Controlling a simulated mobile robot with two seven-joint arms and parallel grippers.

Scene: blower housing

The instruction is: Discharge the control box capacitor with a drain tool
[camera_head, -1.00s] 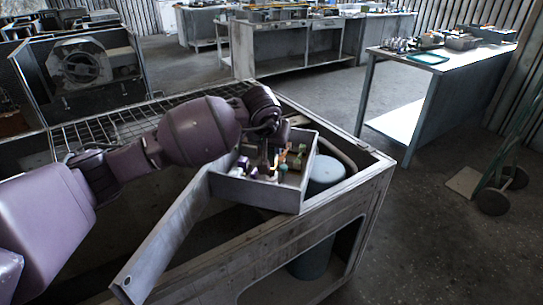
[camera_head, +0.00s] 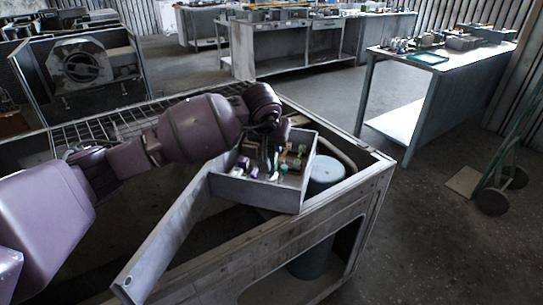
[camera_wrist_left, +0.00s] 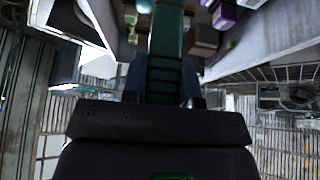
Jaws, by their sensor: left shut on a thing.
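The control box (camera_head: 262,194) is an open grey metal box at the corner of the unit's frame, with its long cover panel (camera_head: 165,240) swung out. Several small purple, white, green and brown parts sit inside; I cannot tell which is the capacitor. My left gripper (camera_head: 272,148) is over the box, pointing down into it. In the left wrist view it is shut on a dark green handle, seemingly the drain tool (camera_wrist_left: 165,42). The tool's tip is hidden, so contact with a part cannot be told. My right gripper is in neither view.
A blue-grey cylinder (camera_head: 326,172) stands right beside the box inside the frame (camera_head: 345,200). A wire grille (camera_head: 110,128) lies behind my arm. A blower housing (camera_head: 85,65) stands at back left. A workbench (camera_head: 440,55) stands at right, with open floor between.

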